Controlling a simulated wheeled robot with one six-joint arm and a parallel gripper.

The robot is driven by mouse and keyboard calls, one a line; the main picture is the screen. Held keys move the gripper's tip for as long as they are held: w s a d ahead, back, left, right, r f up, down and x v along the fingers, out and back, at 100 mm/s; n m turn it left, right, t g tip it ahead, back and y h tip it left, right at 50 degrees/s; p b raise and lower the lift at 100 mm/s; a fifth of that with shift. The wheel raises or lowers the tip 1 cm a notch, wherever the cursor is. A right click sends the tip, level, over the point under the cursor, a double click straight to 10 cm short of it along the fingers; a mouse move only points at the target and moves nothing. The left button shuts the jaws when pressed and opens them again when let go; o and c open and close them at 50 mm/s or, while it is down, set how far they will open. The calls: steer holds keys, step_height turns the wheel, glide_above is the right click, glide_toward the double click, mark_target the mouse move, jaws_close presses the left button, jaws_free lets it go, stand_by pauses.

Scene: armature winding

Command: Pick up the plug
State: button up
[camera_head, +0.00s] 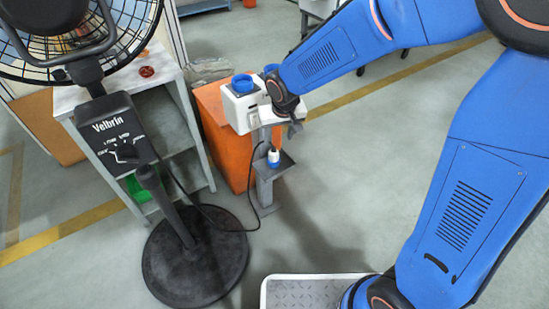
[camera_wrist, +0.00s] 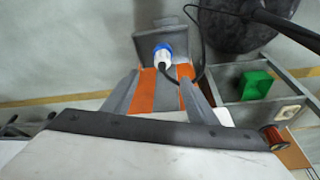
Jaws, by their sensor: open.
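The orange cabinet (camera_head: 215,125) stands close behind the post. The fan's round black base (camera_head: 195,260) is in front to the left. A grey shelf unit (camera_head: 165,120) holds a green bin (camera_wrist: 255,84). The floor right of the post is clear.

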mark_target(274, 148)
steer(key=x, duration=0.6)
steer(key=shift+w+a+x, duration=0.1)
steer(key=shift+a+x, duration=0.05)
steer(key=shift+x, duration=0.85)
steer(key=shift+w+a+x, duration=0.1)
steer(key=shift+a+x, duration=0.05)
steer(key=shift+x, duration=0.85)
steer(key=shift+w+a+x, duration=0.1)
steer(key=shift+a+x, duration=0.05)
steer(key=shift+x, duration=0.85)
steer(key=shift+r, duration=0.15)
steer(key=c, duration=1.2)
